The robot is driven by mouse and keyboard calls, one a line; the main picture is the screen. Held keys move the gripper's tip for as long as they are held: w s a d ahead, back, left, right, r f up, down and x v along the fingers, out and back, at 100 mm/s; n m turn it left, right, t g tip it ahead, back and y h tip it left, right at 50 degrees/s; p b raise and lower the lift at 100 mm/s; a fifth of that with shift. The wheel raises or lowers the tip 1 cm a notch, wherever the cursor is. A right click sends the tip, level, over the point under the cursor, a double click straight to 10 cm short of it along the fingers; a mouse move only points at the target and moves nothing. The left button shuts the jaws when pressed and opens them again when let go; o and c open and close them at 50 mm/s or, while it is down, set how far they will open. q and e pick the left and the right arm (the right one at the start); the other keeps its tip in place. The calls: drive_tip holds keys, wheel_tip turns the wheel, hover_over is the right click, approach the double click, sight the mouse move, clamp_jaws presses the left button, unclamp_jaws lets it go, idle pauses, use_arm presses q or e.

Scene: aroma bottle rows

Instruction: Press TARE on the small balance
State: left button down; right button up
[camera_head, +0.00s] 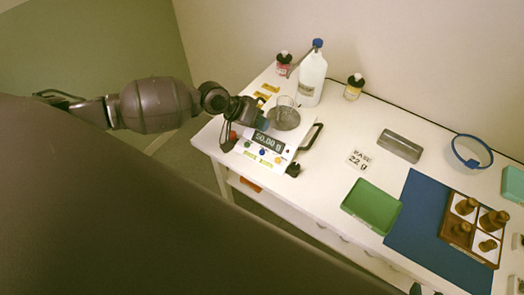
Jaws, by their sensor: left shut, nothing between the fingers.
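The small balance (263,155) stands at the left end of the white table. Its dark display reads 50.00 g, and a row of small coloured buttons lies below it. A clear glass beaker (286,115) stands on its round pan. My left gripper (256,122) reaches in from the left, just above the balance's left side by the display. It is shut with nothing in it. Whether its tips touch the balance cannot be told, and the arm hides part of that side. My right gripper is not in view.
Behind stand a white jug (312,82), a red-labelled bottle (283,66) and a yellow-labelled bottle (354,87).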

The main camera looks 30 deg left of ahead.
use_arm(q)
drive_tip(key=f+b, duration=0.1)
drive_tip(key=f, duration=0.1)
drive_tip(key=b, duration=0.5)
hover_over(261, 150)
wheel_tip(261, 150, down, 6)
drive_tip(key=shift+r, duration=0.25)
drive_tip(key=shift+f, duration=0.65)
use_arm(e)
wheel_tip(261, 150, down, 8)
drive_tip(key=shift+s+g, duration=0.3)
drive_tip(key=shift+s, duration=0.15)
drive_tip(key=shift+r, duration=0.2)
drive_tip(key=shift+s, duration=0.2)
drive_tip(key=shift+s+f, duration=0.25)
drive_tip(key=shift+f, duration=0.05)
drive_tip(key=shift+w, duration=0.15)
